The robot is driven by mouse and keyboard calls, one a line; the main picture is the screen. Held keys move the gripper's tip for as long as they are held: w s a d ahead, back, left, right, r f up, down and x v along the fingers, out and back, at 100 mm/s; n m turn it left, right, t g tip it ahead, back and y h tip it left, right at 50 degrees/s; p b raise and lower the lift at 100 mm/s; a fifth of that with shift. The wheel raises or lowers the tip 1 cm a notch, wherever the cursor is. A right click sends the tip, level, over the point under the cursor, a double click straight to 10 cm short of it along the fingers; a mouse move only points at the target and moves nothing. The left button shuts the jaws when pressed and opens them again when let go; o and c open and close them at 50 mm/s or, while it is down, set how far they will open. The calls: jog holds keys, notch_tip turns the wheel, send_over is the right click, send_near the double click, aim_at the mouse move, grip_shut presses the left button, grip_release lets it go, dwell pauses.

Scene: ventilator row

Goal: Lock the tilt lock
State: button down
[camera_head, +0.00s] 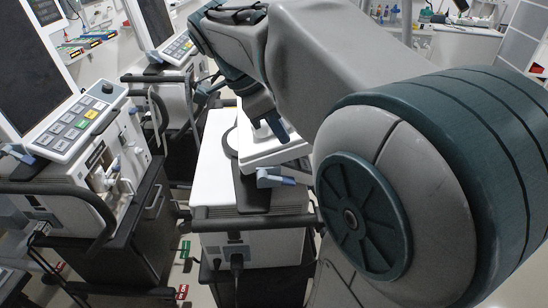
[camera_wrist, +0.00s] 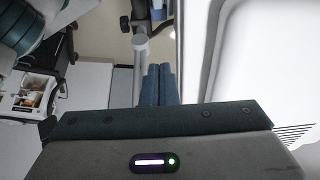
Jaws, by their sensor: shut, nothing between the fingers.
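In the head view a small blue-grey lever (camera_head: 275,178), which looks like the tilt lock, sits at the front of the middle ventilator (camera_head: 215,165), beside a dark bracket. It lies roughly level; I cannot tell whether it is locked. My gripper (camera_head: 277,128) is above and behind the lever in the picture, apart from it, and partly hidden by my arm. In the wrist view my gripper (camera_wrist: 157,85) has its two blue fingers together with nothing between them. A grey rod with a rounded joint (camera_wrist: 141,43) shows just beyond the fingertips; contact cannot be told.
A left ventilator (camera_head: 125,150) with a keypad (camera_head: 75,122) and dark handle rail stands close by. Another ventilator (camera_head: 170,85) stands behind. A dark rail (camera_head: 250,222) crosses the middle ventilator's front. A white panel (camera_wrist: 250,60) fills the wrist view's right side.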

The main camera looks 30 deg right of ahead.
send_over(293, 181)
notch_tip(293, 181, down, 7)
jog(key=shift+r, duration=0.15)
jog(key=shift+w+a+f, duration=0.1)
jog(key=shift+a+f, duration=0.1)
jog(key=shift+f, duration=0.4)
jog(key=shift+w+a+f, duration=0.1)
jog(key=shift+a+f, duration=0.1)
jog(key=shift+f, duration=0.35)
jog(key=shift+a+f, duration=0.2)
jog(key=shift+f, duration=0.45)
jog(key=shift+d+f+y+b, duration=0.1)
jog(key=shift+f+y+b, duration=0.3)
jog(key=shift+b, duration=0.1)
jog(key=shift+r, duration=0.25)
